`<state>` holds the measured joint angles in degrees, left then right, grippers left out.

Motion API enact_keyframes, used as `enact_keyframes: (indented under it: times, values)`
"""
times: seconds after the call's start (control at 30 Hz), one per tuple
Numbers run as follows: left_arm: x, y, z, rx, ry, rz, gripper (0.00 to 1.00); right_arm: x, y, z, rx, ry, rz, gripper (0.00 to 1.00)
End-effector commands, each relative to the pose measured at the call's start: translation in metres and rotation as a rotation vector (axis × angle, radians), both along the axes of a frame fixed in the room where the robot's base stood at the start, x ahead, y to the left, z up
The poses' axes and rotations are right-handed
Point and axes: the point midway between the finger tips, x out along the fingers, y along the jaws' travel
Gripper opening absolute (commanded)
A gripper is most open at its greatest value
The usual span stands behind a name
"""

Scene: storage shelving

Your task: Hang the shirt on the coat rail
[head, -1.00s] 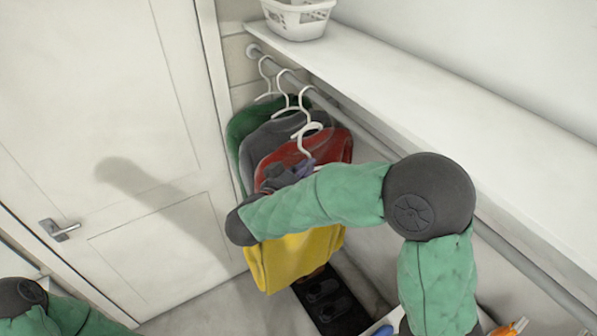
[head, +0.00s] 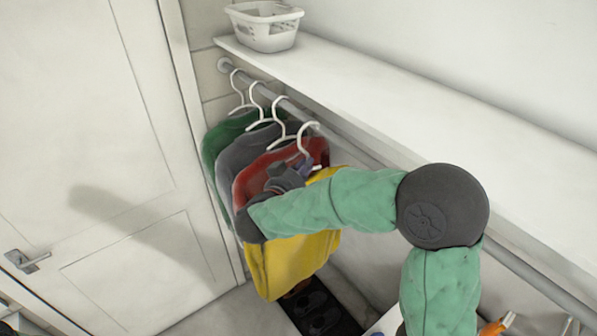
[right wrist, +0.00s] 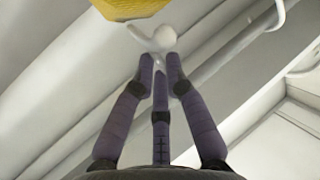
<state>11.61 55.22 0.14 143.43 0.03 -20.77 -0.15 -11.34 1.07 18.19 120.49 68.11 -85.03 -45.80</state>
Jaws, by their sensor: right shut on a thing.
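The yellow shirt (head: 292,262) hangs on a white hanger (head: 303,142), in front of the other hung clothes. My right gripper (head: 308,166), with purple fingers, is shut on the hanger's neck, partly hidden behind my forearm. The right wrist view shows the three fingers (right wrist: 161,62) closed around the white hanger neck (right wrist: 163,38), with the yellow cloth (right wrist: 130,8) beyond. The grey coat rail (head: 345,137) runs diagonally under the shelf. The hook's top appears right beside the rail; I cannot tell whether it is over it. My left gripper is out of view.
A green (head: 217,140), a grey (head: 240,152) and a red garment (head: 262,172) hang at the rail's far end. A white shelf (head: 400,110) with a white basket (head: 267,30) lies above. Dark shoes (head: 318,308) are below. The rail's near stretch is bare.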

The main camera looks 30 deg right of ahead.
Motion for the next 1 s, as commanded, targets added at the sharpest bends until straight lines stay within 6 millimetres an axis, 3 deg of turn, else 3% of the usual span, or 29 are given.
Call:
enact_keyframes:
  times: [0.83,1.0]
  values:
    - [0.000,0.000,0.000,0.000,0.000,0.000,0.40,0.004,-0.059,0.001,0.000,-0.001,-0.002,0.00]
    - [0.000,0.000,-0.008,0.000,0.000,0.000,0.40,0.005,-0.058,-0.012,-0.001,0.000,0.000,0.00]
